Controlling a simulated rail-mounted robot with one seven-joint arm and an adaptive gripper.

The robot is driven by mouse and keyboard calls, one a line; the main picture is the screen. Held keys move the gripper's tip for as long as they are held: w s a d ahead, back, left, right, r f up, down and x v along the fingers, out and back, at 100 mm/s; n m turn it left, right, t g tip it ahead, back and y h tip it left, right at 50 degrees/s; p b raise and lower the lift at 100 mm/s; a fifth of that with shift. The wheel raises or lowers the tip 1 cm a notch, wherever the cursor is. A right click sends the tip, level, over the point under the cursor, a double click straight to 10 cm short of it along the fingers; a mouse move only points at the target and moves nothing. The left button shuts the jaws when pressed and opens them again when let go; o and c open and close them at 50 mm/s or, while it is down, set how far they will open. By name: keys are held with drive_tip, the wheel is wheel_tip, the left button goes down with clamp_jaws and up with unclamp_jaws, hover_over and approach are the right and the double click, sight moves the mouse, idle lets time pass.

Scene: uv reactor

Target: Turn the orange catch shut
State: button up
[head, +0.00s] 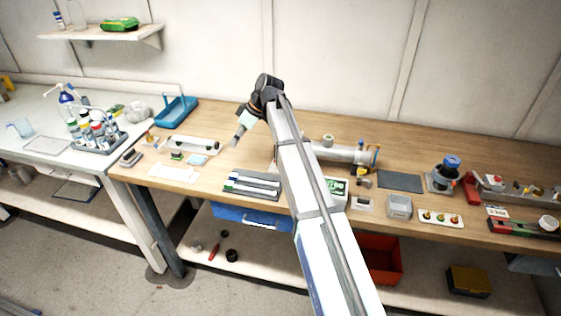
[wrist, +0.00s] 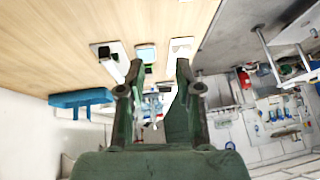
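The UV reactor (head: 345,153) is a pale grey cylinder lying on the wooden bench, partly hidden behind my arm. A small orange part (head: 376,156), apparently the catch, shows at its right end; its exact position is too small to tell. My gripper (head: 235,140) is well to the left of the reactor, above the bench near the blue tray. In the wrist view my gripper (wrist: 158,78) has its two dark fingers spread apart with nothing between them. The reactor and catch cannot be made out in the wrist view.
A blue tray (head: 176,112) stands at the back left; it also shows in the wrist view (wrist: 80,98). A dark mat (head: 400,181) lies right of the reactor, beside a blue-topped device (head: 445,174). A slotted grey rack (head: 252,184) and small trays line the front.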

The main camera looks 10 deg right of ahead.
drive_tip(key=s+d+r+h+b, duration=0.1)
drive_tip(key=s+d+r, duration=0.2)
drive_tip(key=d, duration=0.7)
drive_tip(key=s+d+r+h, duration=0.1)
drive_tip(key=s+d+r, duration=0.25)
drive_tip(key=d, duration=0.65)
drive_tip(key=shift+t, duration=0.3)
drive_tip(key=p+x, duration=0.1)
drive_tip(key=x, duration=0.4)
drive_tip(key=p+x, duration=0.1)
drive_tip(key=x, duration=0.5)
drive_tip(key=w+p+x, duration=0.1)
drive_tip(key=p+x, duration=0.1)
drive_tip(key=x, duration=0.3)
drive_tip(key=shift+d+f, duration=0.1)
drive_tip(key=shift+f, duration=0.3)
clamp_jaws()
